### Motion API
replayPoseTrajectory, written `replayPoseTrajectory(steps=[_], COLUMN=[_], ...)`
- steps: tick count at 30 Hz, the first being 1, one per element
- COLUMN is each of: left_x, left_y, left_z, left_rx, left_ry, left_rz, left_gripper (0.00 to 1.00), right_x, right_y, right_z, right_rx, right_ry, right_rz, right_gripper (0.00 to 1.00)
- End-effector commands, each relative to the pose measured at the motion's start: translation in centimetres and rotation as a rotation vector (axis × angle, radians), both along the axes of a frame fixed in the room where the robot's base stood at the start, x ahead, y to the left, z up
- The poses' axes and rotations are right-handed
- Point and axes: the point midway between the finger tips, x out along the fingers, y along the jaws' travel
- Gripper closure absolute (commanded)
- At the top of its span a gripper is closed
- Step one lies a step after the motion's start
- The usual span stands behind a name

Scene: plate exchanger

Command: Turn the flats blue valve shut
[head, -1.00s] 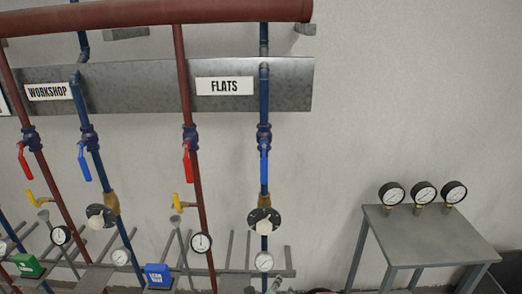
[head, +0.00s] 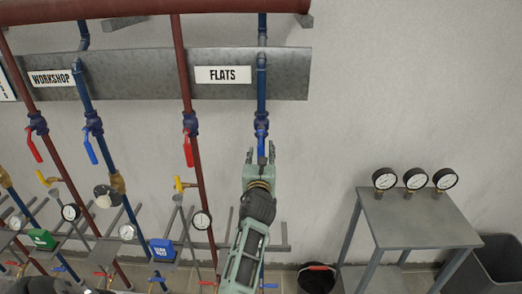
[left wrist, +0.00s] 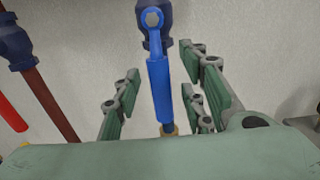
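The flats blue valve (head: 261,120) sits on the blue pipe under the FLATS sign (head: 223,75). Its blue lever handle (left wrist: 160,88) hangs down, in line with the pipe. In the head view the handle's lower part is hidden by my left gripper (head: 260,154), which reaches up from below. In the left wrist view the fingers of the left gripper (left wrist: 160,95) stand open on both sides of the handle, with visible gaps on each side. My right gripper is not in view.
The flats red valve handle (head: 188,151) hangs to the left on the red pipe, close by. WORKSHOP pipes (head: 85,95) stand further left. A grey table (head: 420,220) with gauges stands at the right. A black bucket (head: 318,279) is on the floor. The wall right of the valve is clear.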

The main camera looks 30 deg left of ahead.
Motion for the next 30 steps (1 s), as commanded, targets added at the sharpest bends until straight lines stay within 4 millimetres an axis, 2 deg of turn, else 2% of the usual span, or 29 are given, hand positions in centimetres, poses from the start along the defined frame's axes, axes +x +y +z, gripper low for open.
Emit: replayPoseTrajectory(steps=[6, 16, 27, 30], left_x=[1.5, 1.7, 1.7, 1.7], left_y=[0.9, 1.0, 1.0, 1.0], left_z=[0.0, 0.0, 0.0, -0.1], left_rx=[-0.001, -0.001, -0.001, -0.001], left_ry=[0.000, -0.001, -0.001, -0.001], left_rz=[0.000, -0.001, -0.001, -0.001], left_gripper=[0.62, 0.63, 0.95, 1.00], right_x=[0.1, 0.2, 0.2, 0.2], right_y=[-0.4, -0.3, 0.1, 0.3], right_z=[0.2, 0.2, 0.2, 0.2], right_rx=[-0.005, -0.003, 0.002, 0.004], right_ry=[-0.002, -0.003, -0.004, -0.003], right_rz=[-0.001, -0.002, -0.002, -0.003], right_gripper=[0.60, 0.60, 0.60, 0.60])
